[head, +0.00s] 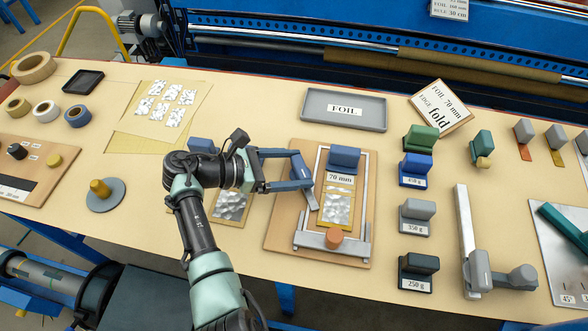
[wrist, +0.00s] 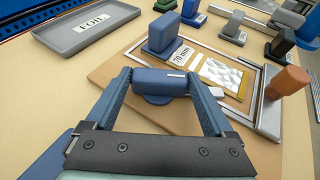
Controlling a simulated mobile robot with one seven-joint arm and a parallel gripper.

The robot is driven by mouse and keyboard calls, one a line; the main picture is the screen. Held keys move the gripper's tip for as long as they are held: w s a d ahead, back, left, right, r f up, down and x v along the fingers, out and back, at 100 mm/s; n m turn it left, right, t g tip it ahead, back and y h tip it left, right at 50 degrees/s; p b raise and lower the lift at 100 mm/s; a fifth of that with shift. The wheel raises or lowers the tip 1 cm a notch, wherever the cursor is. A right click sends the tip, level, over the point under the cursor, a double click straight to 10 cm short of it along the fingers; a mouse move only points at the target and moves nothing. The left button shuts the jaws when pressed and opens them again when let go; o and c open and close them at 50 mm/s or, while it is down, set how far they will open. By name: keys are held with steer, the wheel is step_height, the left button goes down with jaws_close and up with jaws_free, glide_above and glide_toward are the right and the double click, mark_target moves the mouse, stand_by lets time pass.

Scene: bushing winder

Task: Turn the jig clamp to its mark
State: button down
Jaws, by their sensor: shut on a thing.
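The jig (head: 278,235) is a brown board with a metal frame, a "70 mm" label and a foil piece on a yellow sheet. The jig clamp (head: 302,168) is a blue bar at the board's left edge. My gripper (head: 303,170) is shut on it from the left, one finger at each end. In the wrist view the clamp (wrist: 160,82) lies level between the fingertips, above a round blue base, with a thin white line on its top. A small pale block (wrist: 205,95) sits on the board to its right. I cannot tell which feature is the clamp's mark.
A blue block (head: 344,158) stands at the frame's far end and an orange knob (head: 334,237) at its near end. A grey foil tray (head: 343,110) lies behind. Several labelled weights, including a blue one (head: 416,168), stand to the right.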

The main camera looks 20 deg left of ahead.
stand_by(0.4)
jaws_free()
steer(key=b+v, duration=0.1)
steer(key=v, duration=1.2)
steer(key=shift+w, duration=0.1)
